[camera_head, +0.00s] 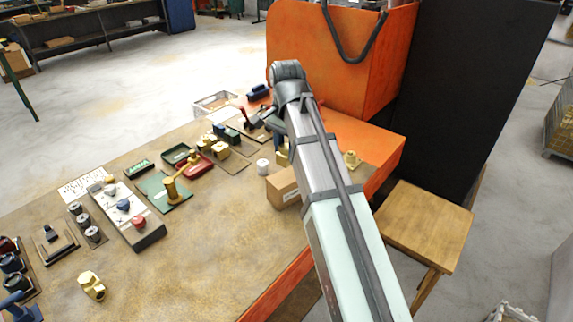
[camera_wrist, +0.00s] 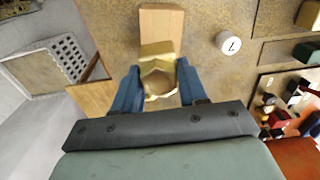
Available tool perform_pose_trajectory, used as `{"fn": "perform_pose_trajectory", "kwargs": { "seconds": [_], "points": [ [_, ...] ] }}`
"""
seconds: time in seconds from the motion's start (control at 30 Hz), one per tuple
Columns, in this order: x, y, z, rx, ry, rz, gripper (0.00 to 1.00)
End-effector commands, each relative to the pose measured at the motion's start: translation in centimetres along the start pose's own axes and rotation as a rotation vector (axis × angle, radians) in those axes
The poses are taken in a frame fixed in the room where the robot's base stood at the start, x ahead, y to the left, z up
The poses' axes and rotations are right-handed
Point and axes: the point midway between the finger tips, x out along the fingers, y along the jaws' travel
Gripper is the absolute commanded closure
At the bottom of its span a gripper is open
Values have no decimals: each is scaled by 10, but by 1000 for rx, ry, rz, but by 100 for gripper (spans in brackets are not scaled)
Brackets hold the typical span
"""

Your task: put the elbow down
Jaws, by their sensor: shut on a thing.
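My gripper (camera_wrist: 158,84) is shut on a brass elbow (camera_wrist: 157,66), which sits between its two blue fingers in the wrist view. In the head view my arm hides most of the gripper, and some of the brass elbow (camera_head: 282,155) shows left of the arm. A tan cardboard box (camera_head: 284,187) stands on the bench just below it in the picture. The same box (camera_wrist: 161,20) shows beyond the elbow in the wrist view. I cannot tell how far the elbow is above the bench or box.
A white round piece (camera_head: 262,166) stands left of the box. A green mat (camera_head: 158,187) with a brass fixture and a red tray (camera_head: 198,168) lie further left. Another brass piece (camera_head: 92,286) lies at the front left. The brown bench (camera_head: 225,245) is clear in front.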

Motion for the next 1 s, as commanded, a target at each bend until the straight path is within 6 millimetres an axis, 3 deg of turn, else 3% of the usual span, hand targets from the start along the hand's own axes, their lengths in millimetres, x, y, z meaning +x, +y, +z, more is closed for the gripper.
{"fn": "perform_pose_trajectory", "kwargs": {
  "seconds": [0.53, 0.97, 1.0],
  "points": [
    [48, 0, 0, 1, 0, 1, 100],
    [52, 0, 0, 1, 0, -1, 100],
    [52, 0, 0, 1, 0, 0, 57]
  ]
}}
